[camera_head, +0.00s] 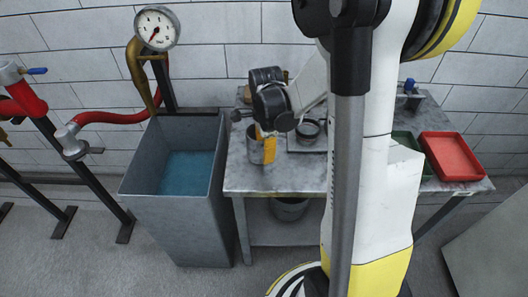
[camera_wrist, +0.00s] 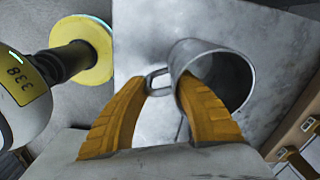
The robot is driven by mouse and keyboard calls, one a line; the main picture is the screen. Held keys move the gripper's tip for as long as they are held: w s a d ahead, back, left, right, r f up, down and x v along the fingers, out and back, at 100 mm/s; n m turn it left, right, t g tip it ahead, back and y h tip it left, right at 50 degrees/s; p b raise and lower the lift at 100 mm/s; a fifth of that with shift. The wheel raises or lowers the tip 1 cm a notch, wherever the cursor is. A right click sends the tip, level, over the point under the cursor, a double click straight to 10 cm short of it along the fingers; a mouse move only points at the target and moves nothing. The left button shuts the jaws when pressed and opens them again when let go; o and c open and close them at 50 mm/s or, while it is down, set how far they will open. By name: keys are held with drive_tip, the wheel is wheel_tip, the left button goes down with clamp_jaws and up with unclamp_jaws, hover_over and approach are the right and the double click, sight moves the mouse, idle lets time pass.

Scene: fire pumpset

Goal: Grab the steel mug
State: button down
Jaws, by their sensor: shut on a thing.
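The steel mug (camera_wrist: 240,70) is grey and cylindrical. In the wrist view its open mouth faces the camera, and its handle (camera_wrist: 158,80) points left, between my fingers. My gripper (camera_wrist: 161,90) has two yellow fingers. The right one overlaps the mug's mouth and seems to reach inside the rim; the left one is outside, beside the handle. The gripper is shut on the mug, around the handle side of its wall. In the head view the mug (camera_head: 254,152) is at the table's left end, partly hidden by my yellow gripper (camera_head: 266,143). I cannot tell whether it touches the tabletop.
The grey table (camera_head: 275,180) also bears a dark round container (camera_head: 308,131) close to the right of the mug, and a red tray (camera_head: 452,157) and a green tray (camera_head: 405,141) farther right. A tall water tank (camera_head: 140,187) stands left. A bucket (camera_head: 290,210) sits below. A wall is behind.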

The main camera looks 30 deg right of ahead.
drive_tip(key=shift+r+p, duration=0.4)
drive_tip(key=shift+r, duration=0.4)
drive_tip(key=shift+r+p, duration=0.45)
drive_tip(key=shift+r, duration=0.5)
drive_tip(key=s+d+r+p, duration=0.4)
drive_tip(key=s+d+r, duration=0.2)
drive_tip(key=s+d, duration=0.2)
drive_tip(key=shift+s+r, duration=0.15)
drive_tip(key=shift+r, duration=0.25)
idle(0.5)
